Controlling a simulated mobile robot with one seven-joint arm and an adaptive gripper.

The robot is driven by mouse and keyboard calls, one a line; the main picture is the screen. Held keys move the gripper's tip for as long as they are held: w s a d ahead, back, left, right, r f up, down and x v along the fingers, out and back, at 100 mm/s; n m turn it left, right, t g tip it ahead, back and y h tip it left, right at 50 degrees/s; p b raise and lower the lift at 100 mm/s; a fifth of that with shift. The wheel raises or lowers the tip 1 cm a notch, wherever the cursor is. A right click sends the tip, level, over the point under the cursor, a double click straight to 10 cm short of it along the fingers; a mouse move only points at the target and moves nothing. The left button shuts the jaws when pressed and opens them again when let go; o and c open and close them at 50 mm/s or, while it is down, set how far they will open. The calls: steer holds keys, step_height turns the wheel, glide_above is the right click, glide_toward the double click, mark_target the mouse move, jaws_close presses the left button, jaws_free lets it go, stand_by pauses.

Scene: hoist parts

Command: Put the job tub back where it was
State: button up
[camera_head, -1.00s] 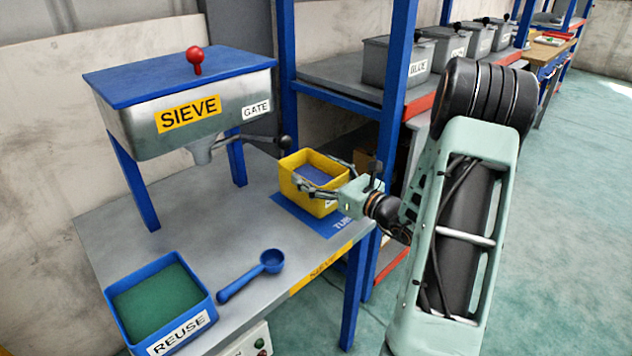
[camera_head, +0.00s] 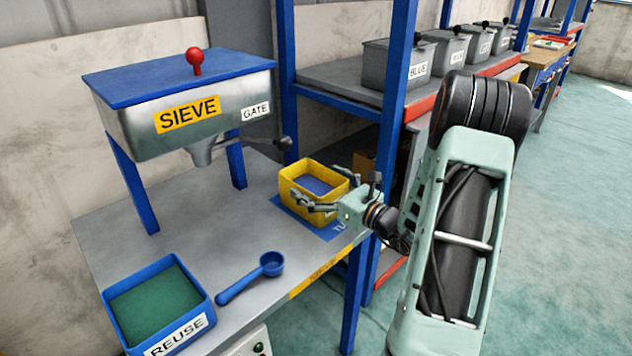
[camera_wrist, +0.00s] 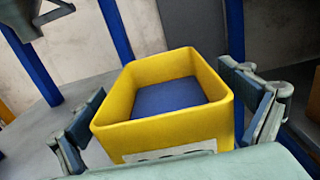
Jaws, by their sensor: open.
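The job tub is a yellow open box (camera_head: 333,212) standing upright on a blue mat (camera_head: 325,232) at the table's right end. It has a blue surface inside and a white label on its front, mostly hidden. My gripper (camera_head: 314,200) is open around the tub from the right. In the wrist view the tub (camera_wrist: 180,128) sits between the parted fingers (camera_wrist: 170,112), one at each side. A gap shows at the right finger; whether the left finger touches the wall I cannot tell. My gripper covers part of the mat's lettering.
A blue scoop (camera_head: 255,277) and the REUSE bin (camera_head: 155,305) lie on the table's front left. A blue shelf post (camera_head: 393,110) rises behind my arm.

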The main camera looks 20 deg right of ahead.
mark_target(336, 191)
steer(key=p+v, duration=0.2)
steer(key=v, duration=1)
steer(key=shift+r, duration=0.15)
steer(key=shift+r, duration=0.1)
